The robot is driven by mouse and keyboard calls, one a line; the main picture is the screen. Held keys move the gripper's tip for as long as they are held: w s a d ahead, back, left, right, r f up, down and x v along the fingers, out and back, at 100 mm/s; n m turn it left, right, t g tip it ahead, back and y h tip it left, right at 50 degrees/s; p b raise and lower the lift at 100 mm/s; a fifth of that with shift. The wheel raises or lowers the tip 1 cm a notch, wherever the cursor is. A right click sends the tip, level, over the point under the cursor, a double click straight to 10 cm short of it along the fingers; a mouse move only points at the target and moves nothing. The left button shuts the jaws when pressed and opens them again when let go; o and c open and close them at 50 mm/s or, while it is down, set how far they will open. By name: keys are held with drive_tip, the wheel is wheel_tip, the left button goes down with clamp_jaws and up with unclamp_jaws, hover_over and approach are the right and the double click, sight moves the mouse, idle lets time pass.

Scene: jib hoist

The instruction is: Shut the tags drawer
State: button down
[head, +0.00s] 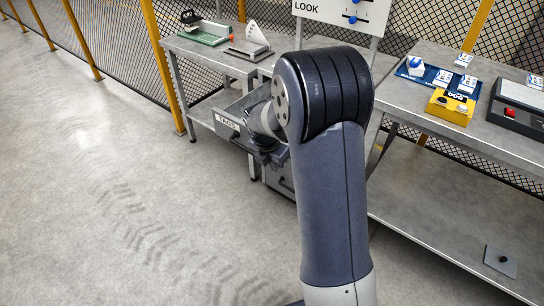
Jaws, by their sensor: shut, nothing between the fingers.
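The tags drawer (228,122) is a grey metal drawer with a white "TAGS" label on its front. It sits under the left end of the bench and stands out from it, open, with its grey inner side showing. My gripper (270,158) is at the right end of the drawer's front, low and close to it. I cannot tell whether it touches the drawer. My gripper is shut and looks empty. My arm hides the drawer's right part and some of the cabinet behind it.
The right bench (415,115) holds a yellow box (450,106), a blue tray (425,73) and a dark control box (518,108). The floor at left is clear.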

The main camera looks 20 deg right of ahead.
drive_tip(key=w+d+f, duration=0.1)
drive_tip(key=d, duration=0.1)
drive_tip(key=w+d+f, duration=0.1)
drive_tip(key=d+f, duration=0.1)
drive_tip(key=shift+w+f, duration=0.2)
drive_tip(key=shift+w, duration=0.2)
